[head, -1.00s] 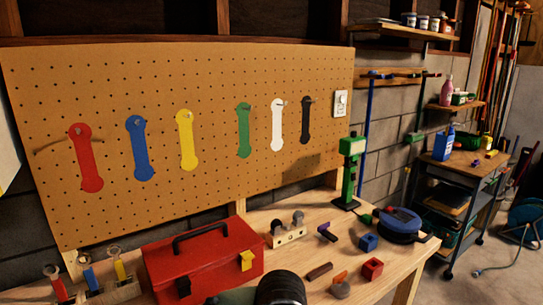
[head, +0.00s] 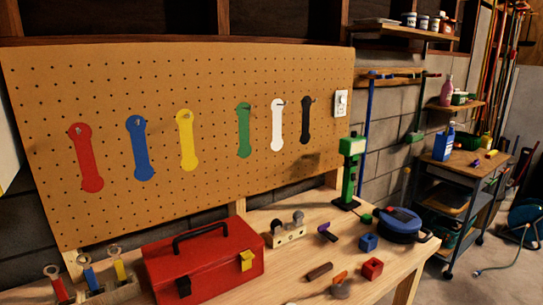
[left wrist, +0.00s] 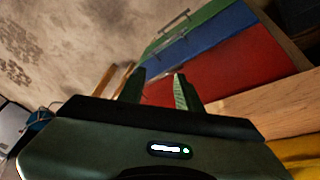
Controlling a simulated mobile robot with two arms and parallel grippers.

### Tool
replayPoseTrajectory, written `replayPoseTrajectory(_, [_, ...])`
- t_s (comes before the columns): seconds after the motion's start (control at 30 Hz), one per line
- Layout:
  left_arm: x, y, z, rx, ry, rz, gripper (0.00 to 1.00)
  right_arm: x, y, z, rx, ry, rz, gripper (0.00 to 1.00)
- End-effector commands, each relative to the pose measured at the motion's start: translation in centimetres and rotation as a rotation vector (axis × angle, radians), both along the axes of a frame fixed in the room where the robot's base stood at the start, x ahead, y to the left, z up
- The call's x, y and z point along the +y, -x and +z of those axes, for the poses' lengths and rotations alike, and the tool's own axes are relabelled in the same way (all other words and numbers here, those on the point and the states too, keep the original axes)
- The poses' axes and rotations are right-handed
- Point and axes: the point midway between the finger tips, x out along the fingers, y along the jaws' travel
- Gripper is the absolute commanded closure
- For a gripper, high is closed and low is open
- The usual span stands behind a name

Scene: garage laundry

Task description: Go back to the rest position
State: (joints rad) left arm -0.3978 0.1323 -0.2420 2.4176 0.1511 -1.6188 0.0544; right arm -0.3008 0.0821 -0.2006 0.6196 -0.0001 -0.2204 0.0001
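My left gripper (left wrist: 158,90) shows in the left wrist view, with its two dark fingers apart and nothing seen between them. Beyond the fingers is a cabinet with a red front (left wrist: 215,75), a blue one (left wrist: 190,45) and a green one (left wrist: 190,22). I cannot tell how far the fingers are from it. Neither gripper shows in the head view, and my right gripper is in no view.
The wooden workbench (head: 290,262) holds a red toolbox (head: 205,265), a holder with several tools (head: 110,292), small blocks and a blue round case (head: 398,225). A pegboard (head: 215,90) stands behind. A cart (head: 455,175) stands at the right, with floor beside it.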

Motion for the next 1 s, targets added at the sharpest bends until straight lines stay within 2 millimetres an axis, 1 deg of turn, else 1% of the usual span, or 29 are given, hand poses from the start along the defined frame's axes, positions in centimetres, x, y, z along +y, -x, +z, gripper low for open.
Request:
replayPoseTrajectory(0.03, [1.5, 1.0, -0.5, 0.010, -0.033, 0.029, 0.66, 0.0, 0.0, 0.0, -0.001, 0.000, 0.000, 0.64])
replayPoseTrajectory(0.1, [3.5, 2.0, -1.0, 0.017, -0.080, 0.062, 0.66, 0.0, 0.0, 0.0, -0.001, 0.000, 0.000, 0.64])
replayPoseTrajectory(0.27, [7.7, 4.3, -1.6, 0.034, -0.185, 0.122, 0.66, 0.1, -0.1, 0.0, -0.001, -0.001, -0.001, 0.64])
replayPoseTrajectory(0.4, [7.3, 3.2, -5.3, 0.048, -0.183, 0.114, 0.66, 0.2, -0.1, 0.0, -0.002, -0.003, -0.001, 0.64])
replayPoseTrajectory(0.57, [7.1, 2.6, -9.7, 0.065, -0.183, 0.110, 0.66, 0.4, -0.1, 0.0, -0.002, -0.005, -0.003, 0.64])
replayPoseTrajectory(0.67, [7.0, 2.5, -12.9, 0.080, -0.184, 0.106, 0.66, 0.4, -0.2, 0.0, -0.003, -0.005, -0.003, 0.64])
replayPoseTrajectory(0.77, [7.0, 2.8, -17.2, 0.099, -0.186, 0.101, 0.66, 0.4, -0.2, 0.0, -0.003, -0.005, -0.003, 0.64])
replayPoseTrajectory(0.8, [7.0, 3.1, -19.2, 0.107, -0.188, 0.099, 0.66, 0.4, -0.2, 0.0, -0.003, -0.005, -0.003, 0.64])
replayPoseTrajectory(0.87, [7.1, 3.9, -22.7, 0.122, -0.190, 0.095, 0.66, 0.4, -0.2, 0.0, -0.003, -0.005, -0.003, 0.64])
replayPoseTrajectory(0.9, [7.2, 4.5, -25.0, 0.132, -0.191, 0.092, 0.66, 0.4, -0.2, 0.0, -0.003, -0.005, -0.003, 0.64])
replayPoseTrajectory(0.97, [7.4, 6.0, -28.4, 0.148, -0.194, 0.088, 0.66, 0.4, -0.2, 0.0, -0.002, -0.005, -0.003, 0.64])
replayPoseTrajectory(1.0, [7.5, 7.0, -30.6, 0.157, -0.195, 0.085, 0.66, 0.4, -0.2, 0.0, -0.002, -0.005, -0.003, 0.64])
